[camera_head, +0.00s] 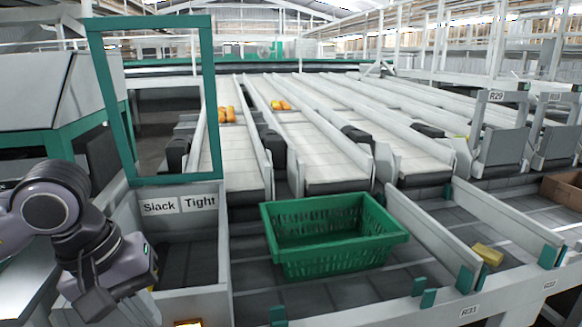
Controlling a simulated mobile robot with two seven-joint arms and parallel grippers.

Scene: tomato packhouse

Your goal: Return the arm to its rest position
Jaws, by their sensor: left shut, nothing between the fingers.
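My left arm comes in from the left edge, grey and black, bent at a large round joint. Its gripper (95,302) points down at the lower left, in front of the bin marked "Slack" and "Tight" (200,254). The gripper is shut, and nothing shows in it. My right gripper is not in view.
A green basket (335,266) stands on the roller conveyor right of the bin. A teal frame (215,95) rises close to my left arm. Orange produce (227,115) lies on a far belt. A yellow block (488,254) lies in the right lane.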

